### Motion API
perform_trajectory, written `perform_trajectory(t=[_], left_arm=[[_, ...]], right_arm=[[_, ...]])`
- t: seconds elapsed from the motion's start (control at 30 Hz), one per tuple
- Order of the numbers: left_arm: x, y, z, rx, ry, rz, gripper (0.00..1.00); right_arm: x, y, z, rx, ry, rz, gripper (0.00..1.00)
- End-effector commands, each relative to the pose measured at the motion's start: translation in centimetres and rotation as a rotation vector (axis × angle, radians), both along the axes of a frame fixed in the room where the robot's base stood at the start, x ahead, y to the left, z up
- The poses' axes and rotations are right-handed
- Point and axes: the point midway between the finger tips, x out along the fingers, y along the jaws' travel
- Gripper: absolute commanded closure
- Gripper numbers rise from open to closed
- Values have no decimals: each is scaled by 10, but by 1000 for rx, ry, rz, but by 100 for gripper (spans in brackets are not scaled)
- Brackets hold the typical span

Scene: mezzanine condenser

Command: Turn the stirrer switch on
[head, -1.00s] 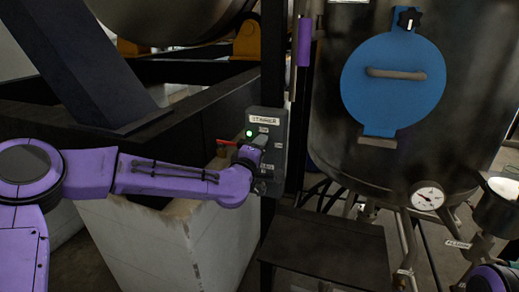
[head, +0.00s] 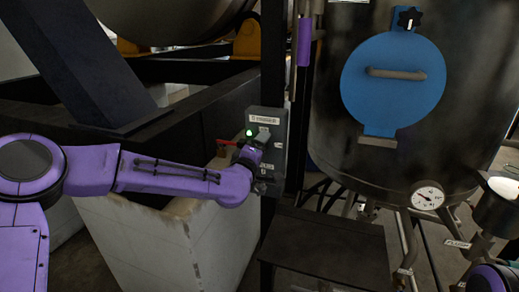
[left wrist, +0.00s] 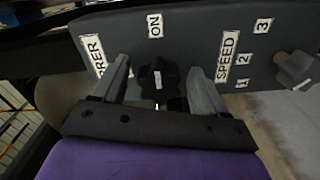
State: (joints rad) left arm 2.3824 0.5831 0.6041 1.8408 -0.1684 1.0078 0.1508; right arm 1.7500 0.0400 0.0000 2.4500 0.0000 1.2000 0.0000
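The grey stirrer control box (head: 270,122) is mounted on a dark post, with a lit green lamp (head: 249,133) on its upper left. My left gripper (head: 262,142) is at the front of the box and hides the switch in the head view. In the left wrist view, the black stirrer switch knob (left wrist: 158,78) sits between the two fingers of my left gripper (left wrist: 158,88). The fingers are apart, with visible gaps on both sides of the knob. The knob's white mark lines up roughly with the ON label (left wrist: 155,25).
A second knob (left wrist: 295,68) with SPEED labels (left wrist: 228,55) is to the right in the left wrist view. A red lever (head: 226,142) is left of the box. A tank with a blue hatch (head: 393,85) and gauge (head: 427,195) stands to the right.

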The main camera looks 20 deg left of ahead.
Motion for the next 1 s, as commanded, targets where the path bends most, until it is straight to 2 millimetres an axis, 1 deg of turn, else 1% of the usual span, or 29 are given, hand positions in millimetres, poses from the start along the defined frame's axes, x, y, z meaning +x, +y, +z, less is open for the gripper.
perform_trajectory(t=[0.17, 0.27, 0.37, 0.5, 0.6, 0.7, 0.8, 1.0], left_arm=[[-1, 0, 0, -1, 0, 0, 27], [-11, 1, -1, -3, -2, 0, 27], [-32, 1, -2, -3, -3, -1, 27], [-67, 2, -2, -3, -3, -2, 27], [-87, 3, -1, -2, -3, -1, 27], [-100, 4, -1, -1, -2, -1, 27], [-105, 4, -1, -2, 0, 0, 27], [-105, 4, 0, -1, 1, 0, 27]], right_arm=[[0, 0, -1, 0, 0, 0, 57], [0, 0, -6, 0, 0, 0, 57], [0, 0, -14, 0, 0, 0, 57], [0, 0, -24, 0, 0, 0, 57], [0, 0, -28, 0, 0, 0, 57], [0, 0, -30, 0, 0, 0, 57], [0, 0, -30, 0, 0, 0, 57], [0, 0, -29, 0, 0, 0, 57]])
